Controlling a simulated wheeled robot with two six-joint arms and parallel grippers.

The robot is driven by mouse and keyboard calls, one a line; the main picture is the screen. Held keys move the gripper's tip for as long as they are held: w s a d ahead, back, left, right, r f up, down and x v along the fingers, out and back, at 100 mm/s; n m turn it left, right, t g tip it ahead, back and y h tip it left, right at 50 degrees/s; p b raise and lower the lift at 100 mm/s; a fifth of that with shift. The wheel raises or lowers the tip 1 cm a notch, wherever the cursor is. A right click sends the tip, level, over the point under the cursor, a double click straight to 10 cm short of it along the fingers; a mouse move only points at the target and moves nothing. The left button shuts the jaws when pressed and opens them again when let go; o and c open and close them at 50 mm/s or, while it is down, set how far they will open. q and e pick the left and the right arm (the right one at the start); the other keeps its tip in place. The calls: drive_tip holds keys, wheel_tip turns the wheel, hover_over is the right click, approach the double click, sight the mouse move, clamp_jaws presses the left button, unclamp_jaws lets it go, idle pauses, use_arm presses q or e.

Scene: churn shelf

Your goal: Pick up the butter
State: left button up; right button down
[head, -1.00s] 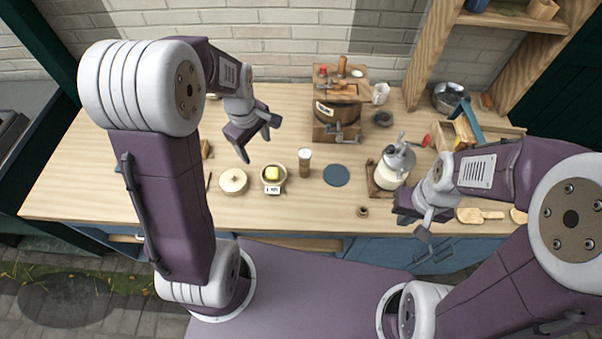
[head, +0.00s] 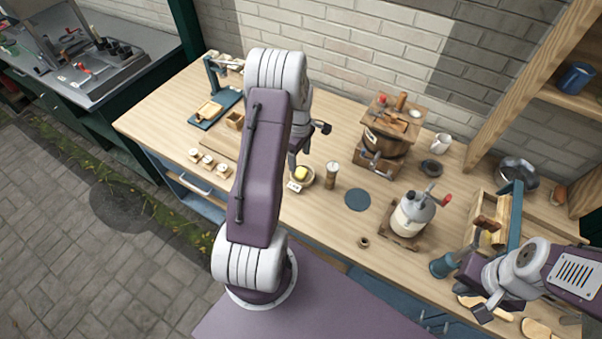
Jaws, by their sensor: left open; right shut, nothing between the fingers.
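The butter (head: 301,173) is a small yellow block in a shallow round dish (head: 309,181) on the wooden worktop. A small white label with dark marks stands in front of the dish. My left gripper (head: 308,146) is open and empty, just behind the butter in the picture. One finger points down near the butter's upper left and the other reaches out to the right. I cannot tell its exact height. My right gripper (head: 486,309) is shut and empty at the lower right, by the worktop's front edge.
A tall jar (head: 331,175) stands close to the right of the dish. A dark blue round mat (head: 358,200) lies further right. A blue stand (head: 213,106) is at the left.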

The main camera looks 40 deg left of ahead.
sight(301, 172)
use_arm(q)
drive_tip(key=shift+w+d+f, duration=0.15)
drive_tip(key=shift+d+f, duration=0.25)
drive_tip(key=shift+f, duration=0.35)
drive_tip(key=f, duration=0.1)
drive_tip(key=f+p, duration=0.1)
drive_tip(key=f, duration=0.1)
drive_tip(key=f+p, duration=0.1)
drive_tip(key=f, duration=0.1)
drive_tip(key=shift+a, duration=0.3)
drive_tip(key=shift+w+f, duration=0.1)
drive_tip(key=shift+f, duration=0.1)
drive_tip(key=shift+d, duration=0.1)
drive_tip(key=shift+c, duration=0.6)
drive_tip(key=c, duration=1.2)
use_arm(e)
drive_tip(key=shift+d+r, duration=0.2)
drive_tip(key=shift+r, duration=0.95)
use_arm(q)
drive_tip(key=shift+r, duration=0.15)
use_arm(e)
drive_tip(key=shift+w, duration=0.1)
